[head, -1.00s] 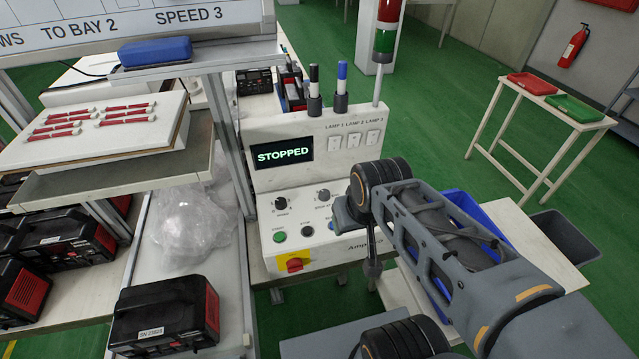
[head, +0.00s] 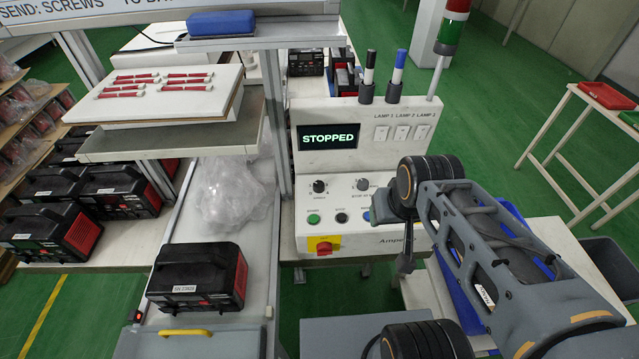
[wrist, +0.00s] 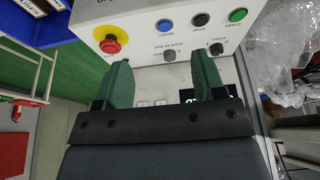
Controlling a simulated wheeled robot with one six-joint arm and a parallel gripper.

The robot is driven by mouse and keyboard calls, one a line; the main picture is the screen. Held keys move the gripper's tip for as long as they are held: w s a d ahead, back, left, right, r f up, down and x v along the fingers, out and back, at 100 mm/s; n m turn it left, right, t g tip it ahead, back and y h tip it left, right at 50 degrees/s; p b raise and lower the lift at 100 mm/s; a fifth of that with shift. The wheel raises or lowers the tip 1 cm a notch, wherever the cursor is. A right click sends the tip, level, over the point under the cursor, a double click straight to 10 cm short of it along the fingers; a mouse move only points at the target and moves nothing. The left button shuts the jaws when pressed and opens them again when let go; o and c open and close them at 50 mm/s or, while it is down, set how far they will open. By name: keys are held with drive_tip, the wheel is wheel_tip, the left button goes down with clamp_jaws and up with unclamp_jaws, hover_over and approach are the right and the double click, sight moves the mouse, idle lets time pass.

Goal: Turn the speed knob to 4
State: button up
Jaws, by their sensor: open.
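The speed knob (head: 319,186) is a small black dial at the left of the control panel's sloped face, above the green start button (head: 313,219). In the wrist view, which is upside down, the speed knob (wrist: 217,48) lies near the tip of the right finger, with no contact visible. The second knob (wrist: 168,55) is grey and appears between the two green fingers. My gripper (wrist: 160,60) is open and empty. In the head view my gripper (head: 404,262) hangs right of the knobs and hides the panel's right part. The knob's exact setting is too small to read.
The display (head: 328,136) reads STOPPED. A red emergency button (wrist: 110,44) on yellow is near the left finger. A red-yellow switch (head: 323,245) sits on the panel front. A metal post (head: 275,110) and plastic bag (head: 228,190) stand left of the panel.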

wheel_tip(320, 180, down, 3)
drive_tip(key=a+g, duration=0.1)
wheel_tip(320, 180, up, 3)
drive_tip(key=n+g+b, duration=0.3)
drive_tip(key=n+b, duration=0.2)
drive_tip(key=n, duration=1.9)
hover_over(319, 184)
wheel_tip(319, 184, down, 14)
drive_tip(key=shift+r+b, duration=0.1)
drive_tip(key=shift+b, duration=0.3)
drive_tip(key=shift+c, duration=0.4)
drive_tip(key=c, duration=0.8)
drive_tip(key=shift+c, duration=0.2)
